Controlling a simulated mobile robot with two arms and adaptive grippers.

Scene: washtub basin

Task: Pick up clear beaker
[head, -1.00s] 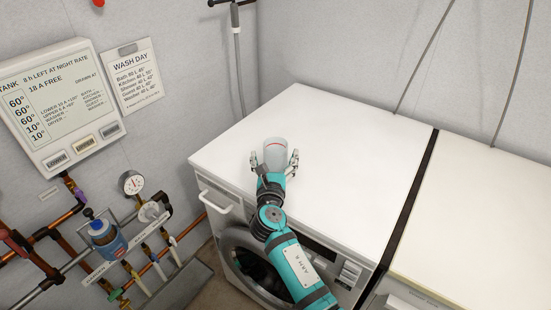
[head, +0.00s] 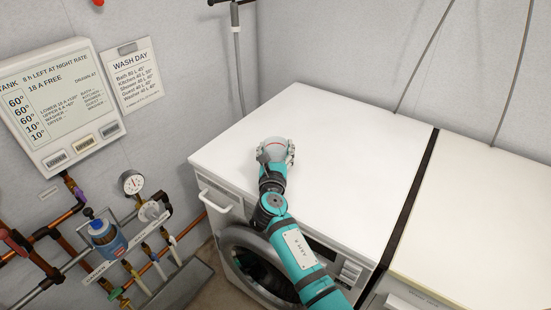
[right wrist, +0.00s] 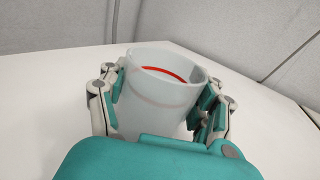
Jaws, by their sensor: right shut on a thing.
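The clear beaker (head: 274,146) stands upright on the white top of the washing machine, with a red line around it near the rim. It also shows in the right wrist view (right wrist: 160,100), frosted and open at the top. My right gripper (head: 275,154) is around the beaker, one finger on each side, shut on it. In the right wrist view the fingers (right wrist: 160,105) press against its left and right walls. The beaker's lower part is hidden by my gripper's teal palm. My left gripper is not in view.
The white machine top (head: 350,150) is otherwise clear. A dark gap (head: 410,200) separates it from a second white appliance (head: 480,220) on the right. Pipes, a gauge (head: 132,183) and a blue bottle (head: 105,238) are at the left. A grey wall stands behind.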

